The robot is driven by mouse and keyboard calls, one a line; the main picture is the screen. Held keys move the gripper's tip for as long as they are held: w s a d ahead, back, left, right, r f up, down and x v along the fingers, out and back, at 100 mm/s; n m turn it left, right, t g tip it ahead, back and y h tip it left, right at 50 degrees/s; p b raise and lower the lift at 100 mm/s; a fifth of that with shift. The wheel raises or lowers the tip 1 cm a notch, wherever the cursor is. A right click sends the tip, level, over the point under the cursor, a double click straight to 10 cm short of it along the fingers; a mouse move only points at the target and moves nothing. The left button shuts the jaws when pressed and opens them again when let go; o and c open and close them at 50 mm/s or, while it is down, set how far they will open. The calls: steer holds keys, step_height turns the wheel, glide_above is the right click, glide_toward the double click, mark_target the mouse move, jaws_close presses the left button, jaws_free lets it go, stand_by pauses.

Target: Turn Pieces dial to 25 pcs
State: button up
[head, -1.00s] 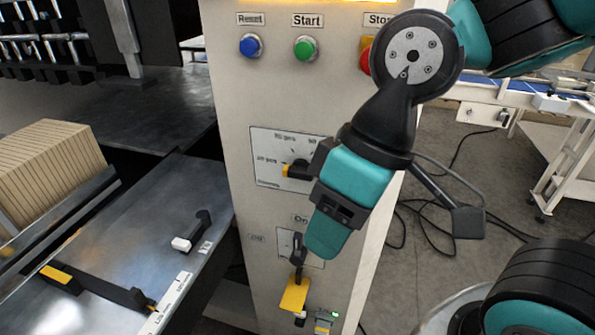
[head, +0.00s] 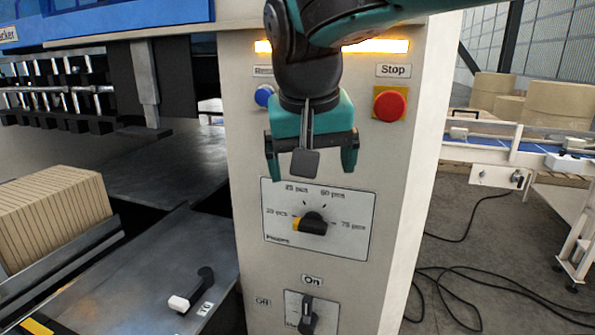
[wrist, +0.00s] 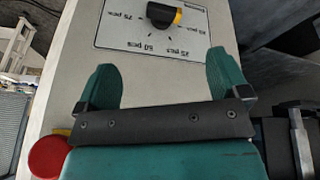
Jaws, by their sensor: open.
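The Pieces dial is a black knob (head: 314,223) with a yellow end, on a white scale plate (head: 345,245) on the cream panel. Its yellow end points left, at the leftmost label, which is blurred. The 25 pcs mark is at the upper left, 50 pcs at the upper right, 75 pcs at the right. My gripper (head: 311,172) is open and empty above the dial, its fingers pointing down at the plate's upper edge. In the wrist view the knob (wrist: 160,15) appears upside down beyond the fingertips (wrist: 160,65), apart from both.
A red Stop button (head: 390,104) is right of my gripper, and a blue button (head: 264,95) is left. An On/Off switch (head: 308,314) sits below the dial. A black lever with a white end (head: 192,292) is on the table at left. Cables lie on the floor at right.

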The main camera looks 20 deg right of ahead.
steer(key=a+r+m+b, duration=0.1)
steer(key=a+r+m, duration=0.1)
steer(key=m, duration=0.1)
steer(key=m+b, duration=0.2)
steer(key=b, duration=0.1)
glide_toward(309, 224)
steer(key=shift+h, duration=0.4)
steer(key=x, duration=0.9)
steer(key=shift+w+a+f, duration=0.1)
steer(key=shift+a+f, duration=0.1)
steer(key=shift+f, duration=0.25)
steer(key=shift+c, duration=0.2)
steer(key=c, duration=1)
steer(key=shift+o, duration=0.2)
steer(key=shift+f, duration=0.1)
